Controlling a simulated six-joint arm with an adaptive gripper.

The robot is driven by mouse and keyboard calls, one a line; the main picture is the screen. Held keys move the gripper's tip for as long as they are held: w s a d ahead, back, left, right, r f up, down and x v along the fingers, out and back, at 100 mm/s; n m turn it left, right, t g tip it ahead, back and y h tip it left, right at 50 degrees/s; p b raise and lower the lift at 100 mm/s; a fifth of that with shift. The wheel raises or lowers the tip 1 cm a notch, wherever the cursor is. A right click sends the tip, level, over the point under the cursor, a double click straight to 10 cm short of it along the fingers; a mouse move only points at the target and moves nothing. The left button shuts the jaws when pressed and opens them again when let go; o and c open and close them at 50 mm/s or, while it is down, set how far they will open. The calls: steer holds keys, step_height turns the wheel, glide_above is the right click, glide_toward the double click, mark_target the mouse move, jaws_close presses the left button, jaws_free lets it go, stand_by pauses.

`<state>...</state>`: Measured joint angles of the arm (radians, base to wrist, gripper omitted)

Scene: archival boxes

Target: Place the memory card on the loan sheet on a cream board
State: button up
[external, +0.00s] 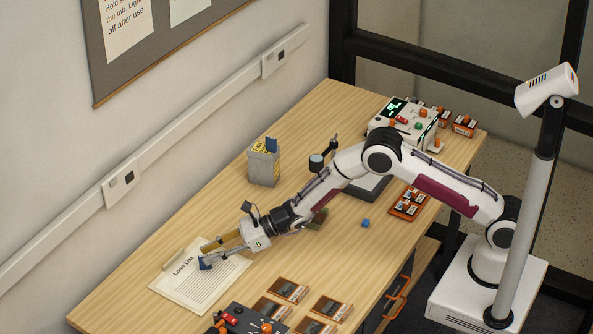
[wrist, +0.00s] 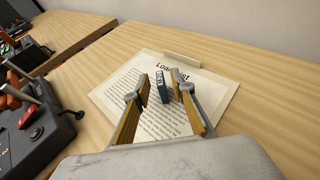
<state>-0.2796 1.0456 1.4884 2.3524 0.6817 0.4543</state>
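The loan sheet (external: 215,287), headed "Loan List", lies on a cream board (external: 166,283) at the left end of the table; the sheet also shows in the wrist view (wrist: 125,92). The small dark blue memory card (external: 205,265) is at the sheet, below my fingertips. In the wrist view the card (wrist: 162,88) appears upright, with light marks on one face. My gripper (wrist: 161,90) is open around it, one finger on each side, with a visible gap at the left finger. The card's lower edge is hard to make out, but it seems to rest on the sheet.
A dark control box (external: 245,321) with red and orange knobs stands in front of the sheet. Several framed cards (external: 289,290) lie beside it. A grey-yellow box (external: 263,165) stands near the wall, and a small blue cube (external: 365,223) lies mid-table. The table behind the sheet is clear.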

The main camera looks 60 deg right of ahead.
steer(key=shift+r, duration=0.15)
steer(key=shift+s+d+r, duration=0.15)
steer(key=shift+s+d, duration=0.05)
steer(key=shift+d, duration=0.1)
steer(key=v, duration=1.1)
steer(key=shift+s+d, duration=0.1)
steer(key=shift+s, duration=0.05)
stand_by(0.7)
